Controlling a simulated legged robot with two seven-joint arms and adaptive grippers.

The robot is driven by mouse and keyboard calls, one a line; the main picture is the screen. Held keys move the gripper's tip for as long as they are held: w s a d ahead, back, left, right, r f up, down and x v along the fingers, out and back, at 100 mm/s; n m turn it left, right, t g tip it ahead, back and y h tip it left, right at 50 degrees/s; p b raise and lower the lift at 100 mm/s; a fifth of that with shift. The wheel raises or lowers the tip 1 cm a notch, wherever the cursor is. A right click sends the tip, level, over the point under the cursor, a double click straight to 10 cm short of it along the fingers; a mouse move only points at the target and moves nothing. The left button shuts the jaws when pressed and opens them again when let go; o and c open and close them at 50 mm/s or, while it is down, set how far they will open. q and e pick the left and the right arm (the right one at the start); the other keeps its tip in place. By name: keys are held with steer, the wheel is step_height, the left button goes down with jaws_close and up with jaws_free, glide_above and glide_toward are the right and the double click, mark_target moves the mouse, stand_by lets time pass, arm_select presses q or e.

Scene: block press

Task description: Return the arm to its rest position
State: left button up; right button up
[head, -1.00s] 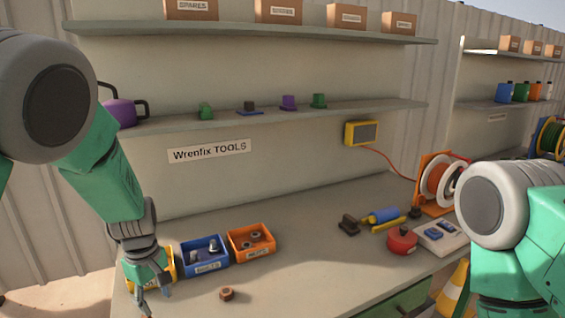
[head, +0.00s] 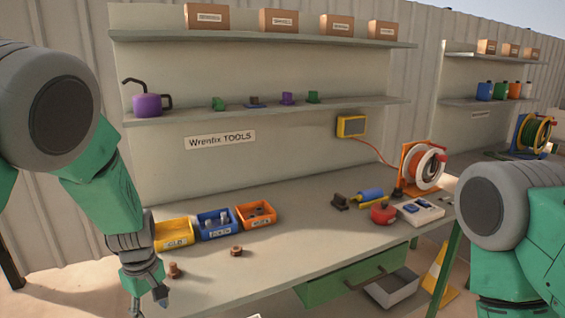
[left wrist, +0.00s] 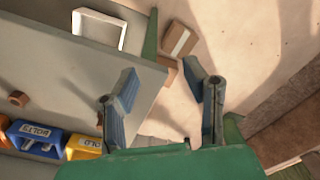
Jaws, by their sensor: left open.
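My left arm comes in from the left in the head view, and its gripper (head: 150,300) hangs pointing down at the bench's front left edge. In the left wrist view the left gripper (left wrist: 160,75) has its two fingers spread apart with nothing between them, partly over the bench edge and the floor. A brown nut-like piece (head: 175,270) lies on the bench just right of the gripper, apart from it. A second brown piece (head: 236,252) lies farther right. My right arm shows at the right edge; its gripper is out of view.
Yellow (head: 172,236), blue (head: 217,232) and orange (head: 241,221) bins stand in a row behind the brown pieces. The bench (head: 300,215) middle is clear. A green drawer (head: 350,279), a pale tray (head: 391,290) and a cone (head: 438,268) are below and right.

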arm_select(q)
steer(key=s+a+f+m+y+b, duration=0.1)
steer(key=s+a+f+m+b, duration=0.2)
steer(key=s+f, duration=0.7)
steer(key=s+f+m+b, duration=0.45)
steer(key=s+f, duration=0.35)
steer(key=f, duration=0.4)
steer(key=s+d+f+m+b, duration=0.2)
steer(key=s, duration=0.5)
steer(key=s+d+f+m+h+b, duration=0.1)
steer(key=s+f+m+b, duration=0.2)
steer(key=s, duration=0.4)
steer(key=shift+d+f+t, duration=0.3)
steer(key=shift+d, duration=0.05)
